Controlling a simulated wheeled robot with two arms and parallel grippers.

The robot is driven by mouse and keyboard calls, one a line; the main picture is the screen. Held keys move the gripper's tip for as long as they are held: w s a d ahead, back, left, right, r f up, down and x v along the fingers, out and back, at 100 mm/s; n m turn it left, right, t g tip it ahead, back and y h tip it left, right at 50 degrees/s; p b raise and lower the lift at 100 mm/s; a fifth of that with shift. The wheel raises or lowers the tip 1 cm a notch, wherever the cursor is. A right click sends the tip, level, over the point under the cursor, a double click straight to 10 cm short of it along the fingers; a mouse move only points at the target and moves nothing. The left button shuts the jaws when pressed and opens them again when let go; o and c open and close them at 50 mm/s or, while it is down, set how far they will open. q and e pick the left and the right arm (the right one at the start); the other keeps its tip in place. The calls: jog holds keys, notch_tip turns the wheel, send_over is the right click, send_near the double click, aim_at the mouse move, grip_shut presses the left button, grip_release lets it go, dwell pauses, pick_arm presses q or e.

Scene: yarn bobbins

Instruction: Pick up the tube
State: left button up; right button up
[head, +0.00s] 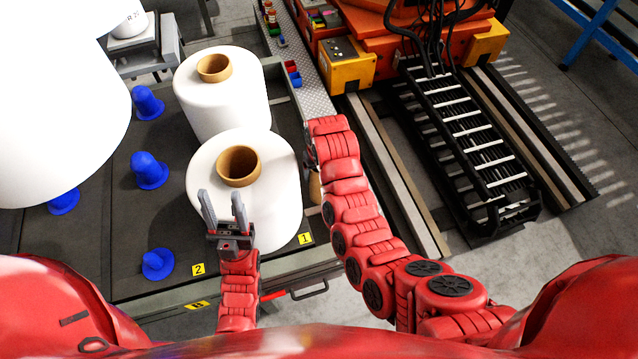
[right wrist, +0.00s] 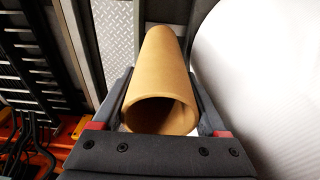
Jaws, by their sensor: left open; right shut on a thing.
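A brown cardboard tube (right wrist: 160,62) lies between the two fingers of my right gripper (right wrist: 160,88) in the right wrist view. The gripper is shut on it, and the tube's open end faces the camera. In the head view only a small part of the tube (head: 314,188) shows, beside my right arm and the near white bobbin (head: 275,195). My right gripper is hidden there behind the arm. My left gripper (head: 221,195) is open and empty, in front of the near bobbin's left side in the picture.
Another white bobbin (head: 225,105) stands behind the near one, both with brown cores. Several blue cones (head: 149,170) stand on the dark table (head: 125,250). A large white bobbin (head: 50,110) fills the upper left. Orange machinery (head: 400,45) and rails are at the right.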

notch_tip(320, 180, up, 18)
jog(key=p, duration=0.7)
jog(key=shift+f+p, duration=0.15)
jog(key=shift+p, duration=0.2)
jog(key=shift+d, duration=0.15)
